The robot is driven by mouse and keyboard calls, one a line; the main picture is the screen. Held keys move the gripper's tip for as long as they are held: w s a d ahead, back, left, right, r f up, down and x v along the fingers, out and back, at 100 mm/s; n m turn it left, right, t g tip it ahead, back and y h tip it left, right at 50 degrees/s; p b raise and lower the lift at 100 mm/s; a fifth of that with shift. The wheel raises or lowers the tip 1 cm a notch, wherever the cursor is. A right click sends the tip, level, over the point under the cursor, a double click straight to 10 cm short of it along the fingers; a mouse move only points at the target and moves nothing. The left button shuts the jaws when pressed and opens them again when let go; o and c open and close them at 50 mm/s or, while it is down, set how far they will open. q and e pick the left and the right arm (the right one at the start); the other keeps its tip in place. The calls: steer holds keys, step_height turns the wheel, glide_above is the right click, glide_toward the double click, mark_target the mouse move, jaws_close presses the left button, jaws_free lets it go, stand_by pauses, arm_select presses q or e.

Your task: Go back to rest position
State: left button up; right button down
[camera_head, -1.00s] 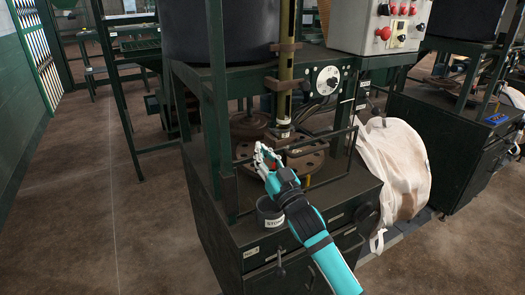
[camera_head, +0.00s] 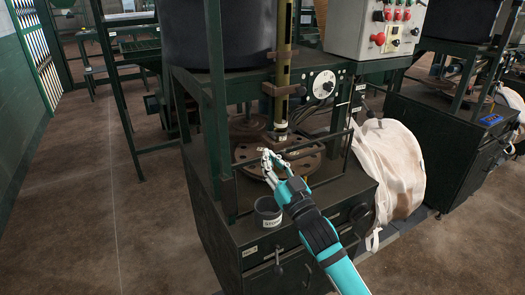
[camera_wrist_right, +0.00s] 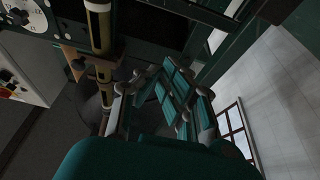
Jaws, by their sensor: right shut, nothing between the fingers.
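My right gripper (camera_head: 268,158) is in front of the green machine, just before its round plate with holes (camera_head: 300,160). It is shut and empty, and its fingers also show in the right wrist view (camera_wrist_right: 172,90). My teal arm reaches in from the lower right. The left gripper is out of view.
The machine frame (camera_head: 222,110) and its brass-coloured column (camera_head: 283,80) stand close to my gripper. A small dark cup (camera_head: 267,212) is on the machine top. A white bulk bag (camera_head: 393,165) is to the right. The brown floor (camera_head: 90,200) at left is open.

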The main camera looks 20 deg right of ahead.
steer(key=s+a+f+g+h, duration=0.1)
steer(key=s+f+g, duration=0.5)
steer(key=f, duration=0.4)
steer(key=s+a+f+g+h, duration=0.1)
steer(key=s+a+f+g, duration=0.15)
steer(key=s+f, duration=0.65)
steer(key=s+a+f+g, duration=0.1)
steer(key=s+f+g, duration=0.2)
steer(key=s, duration=0.3)
steer(key=s+a+f+n+g, duration=0.1)
steer(key=s+f+g, duration=0.25)
steer(key=s, duration=0.25)
steer(key=s+a+f+g, duration=0.1)
steer(key=s+f+g, duration=0.2)
steer(key=s, duration=0.4)
step_height(320, 180, down, 26)
steer(key=s+g+p, duration=0.2)
steer(key=s+d+f+g+p, duration=0.1)
steer(key=s+d+f, duration=0.1)
steer(key=s+f, duration=1.1)
steer(key=s, duration=0.2)
steer(key=shift+s+d, duration=0.35)
steer(key=shift+d, duration=0.05)
